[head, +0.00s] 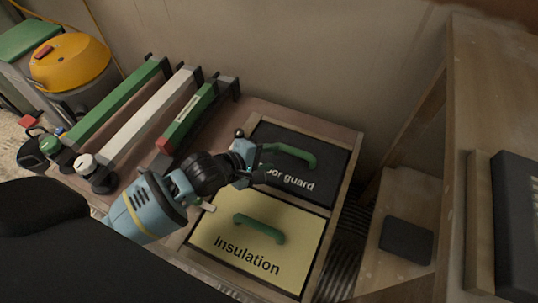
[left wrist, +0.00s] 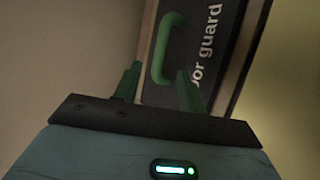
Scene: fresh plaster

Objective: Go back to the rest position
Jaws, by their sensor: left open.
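My left gripper (head: 266,164) is open over the black lid (head: 335,157), whose partly covered label reads "...or guard". Its green handle (head: 293,154) is right at the gripper in the head view. In the left wrist view my two fingers (left wrist: 159,68) stand apart, and the green handle (left wrist: 160,50) shows between and beyond them. I cannot tell whether the fingers touch it. Nothing is seen held. My right gripper is not in view.
The yellow "Insulation" lid (head: 218,232) with a green handle (head: 259,228) lies nearer. Green and white rails (head: 135,122) stand to the left, by a yellow-topped drum (head: 70,62). A wooden shelf unit (head: 455,130) with a dark pad (head: 406,240) is at the right.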

